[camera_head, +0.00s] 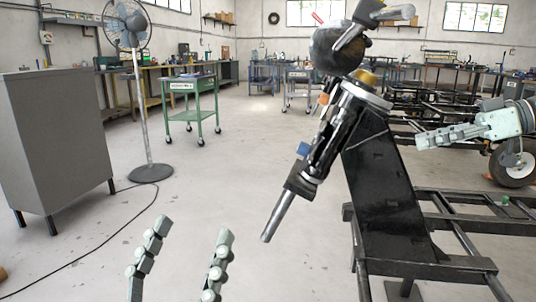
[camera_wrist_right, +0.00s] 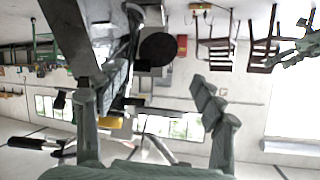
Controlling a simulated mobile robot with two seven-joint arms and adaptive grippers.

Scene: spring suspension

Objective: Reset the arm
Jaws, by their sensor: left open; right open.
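The suspension unit (camera_head: 335,130) is a dark cylinder with a bright rod pointing down-left, tilted against a black upright bracket (camera_head: 385,190). My left gripper (camera_head: 190,232) is at the bottom of the head view, open and empty, with its two fingers apart over the floor and clear of the suspension. My right gripper (camera_head: 450,135) comes in from the right edge, beyond the bracket. In the right wrist view my right gripper (camera_wrist_right: 162,78) has its fingers spread, with nothing held between them. Dark parts show behind the fingers there; I cannot tell whether they touch.
The black metal frame (camera_head: 440,270) carrying the bracket fills the lower right, with a wheel (camera_head: 514,165) behind. A grey cabinet (camera_head: 50,140) and a standing fan (camera_head: 135,90) are at the left. A green cart (camera_head: 190,100) stands further back. The middle floor is clear.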

